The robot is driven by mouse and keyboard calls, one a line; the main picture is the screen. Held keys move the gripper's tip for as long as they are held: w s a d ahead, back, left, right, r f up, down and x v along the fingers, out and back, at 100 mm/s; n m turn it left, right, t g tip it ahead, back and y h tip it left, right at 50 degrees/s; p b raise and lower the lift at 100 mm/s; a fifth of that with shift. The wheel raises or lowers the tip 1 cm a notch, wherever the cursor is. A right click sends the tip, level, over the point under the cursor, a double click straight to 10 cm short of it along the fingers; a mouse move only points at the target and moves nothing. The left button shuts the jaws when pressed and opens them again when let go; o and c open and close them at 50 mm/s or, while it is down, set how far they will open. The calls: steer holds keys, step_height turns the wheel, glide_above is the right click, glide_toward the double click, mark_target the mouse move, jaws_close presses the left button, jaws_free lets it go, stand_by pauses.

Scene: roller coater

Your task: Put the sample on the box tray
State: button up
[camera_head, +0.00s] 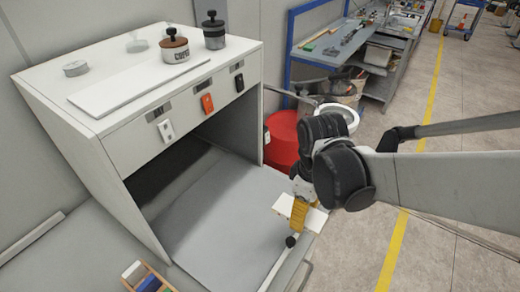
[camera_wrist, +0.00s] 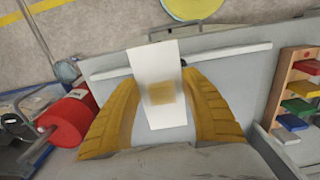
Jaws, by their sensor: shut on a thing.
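The sample, a thin white card (camera_wrist: 157,58) with a tan patch near its middle, is between the yellow fingers of my gripper (camera_wrist: 160,88) in the wrist view. My gripper is shut on it. In the head view the white card (camera_head: 312,217) sticks out on both sides of the yellow fingers (camera_head: 298,213), over the right front edge of the grey flat tray (camera_head: 225,220). This tray extends from the open white box (camera_head: 120,140). I cannot tell the gap between card and tray. The far inside of the box is in shadow.
A wooden rack with coloured pieces (camera_head: 145,278) stands at the lower left. A red container (camera_head: 281,140) stands behind the tray. The middle of the tray is bare.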

steer(key=b, duration=0.4)
glide_above(267, 217)
step_height(267, 217, down, 7)
steer(key=shift+f+b, duration=0.85)
steer(key=shift+f, duration=1.05)
steer(key=shift+f, duration=0.25)
steer(key=o, duration=1.2)
steer(key=shift+o, duration=0.2)
steer(key=shift+r, duration=0.15)
